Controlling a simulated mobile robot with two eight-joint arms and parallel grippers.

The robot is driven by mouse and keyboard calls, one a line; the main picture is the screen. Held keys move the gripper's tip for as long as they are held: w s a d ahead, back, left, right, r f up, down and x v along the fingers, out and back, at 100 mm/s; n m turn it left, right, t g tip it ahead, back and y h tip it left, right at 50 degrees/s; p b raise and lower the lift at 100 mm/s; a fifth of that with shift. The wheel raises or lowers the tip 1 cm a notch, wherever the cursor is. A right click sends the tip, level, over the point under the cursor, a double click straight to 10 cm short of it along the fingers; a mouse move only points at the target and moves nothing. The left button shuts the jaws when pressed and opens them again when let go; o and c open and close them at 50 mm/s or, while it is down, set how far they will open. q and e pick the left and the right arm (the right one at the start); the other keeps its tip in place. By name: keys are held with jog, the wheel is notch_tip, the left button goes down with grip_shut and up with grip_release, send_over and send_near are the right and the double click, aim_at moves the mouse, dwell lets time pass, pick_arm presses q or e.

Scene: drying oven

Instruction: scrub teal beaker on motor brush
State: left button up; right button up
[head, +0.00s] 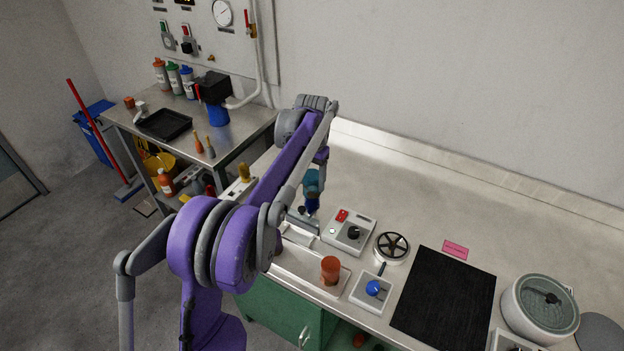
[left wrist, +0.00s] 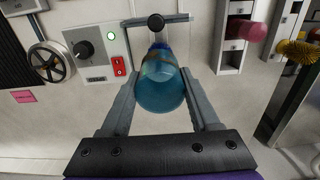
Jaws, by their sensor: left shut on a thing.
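The teal beaker (left wrist: 160,88) is between the two fingers of my left gripper (left wrist: 160,103), which is shut on it. In the head view the teal beaker (head: 312,181) shows beside my purple forearm, above the bench. A dark blue brush part (head: 312,204) shows directly below it. In the left wrist view the blue part (left wrist: 158,47) shows at the far end of the beaker, close to a black knob on a grey bar. I cannot tell how far the brush reaches inside the beaker. My right gripper is not in view.
A control box (head: 350,232) with a red switch and black dial stands beside the brush. An orange beaker (head: 330,268), a blue-knob box (head: 371,292), a handwheel (head: 391,247) and a black mat (head: 445,297) lie nearby. Pink (left wrist: 248,30) and yellow (left wrist: 296,50) brushes show in the wrist view.

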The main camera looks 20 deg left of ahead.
aim_at(312, 194)
pick_arm(q)
jog(key=shift+f, duration=0.15)
dwell(0.4)
jog(key=shift+f+b, duration=1.5)
jog(key=shift+f, duration=1.95)
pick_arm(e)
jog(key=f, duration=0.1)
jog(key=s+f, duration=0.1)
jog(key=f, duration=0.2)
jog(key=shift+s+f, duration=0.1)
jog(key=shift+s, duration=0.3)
pick_arm(q)
jog(key=shift+r, duration=0.15)
jog(key=shift+r+p, duration=0.3)
jog(key=shift+r, duration=0.2)
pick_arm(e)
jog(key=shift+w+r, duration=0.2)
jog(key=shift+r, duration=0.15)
pick_arm(q)
jog(key=shift+r+p, duration=1.5)
jog(key=shift+r, duration=2.1)
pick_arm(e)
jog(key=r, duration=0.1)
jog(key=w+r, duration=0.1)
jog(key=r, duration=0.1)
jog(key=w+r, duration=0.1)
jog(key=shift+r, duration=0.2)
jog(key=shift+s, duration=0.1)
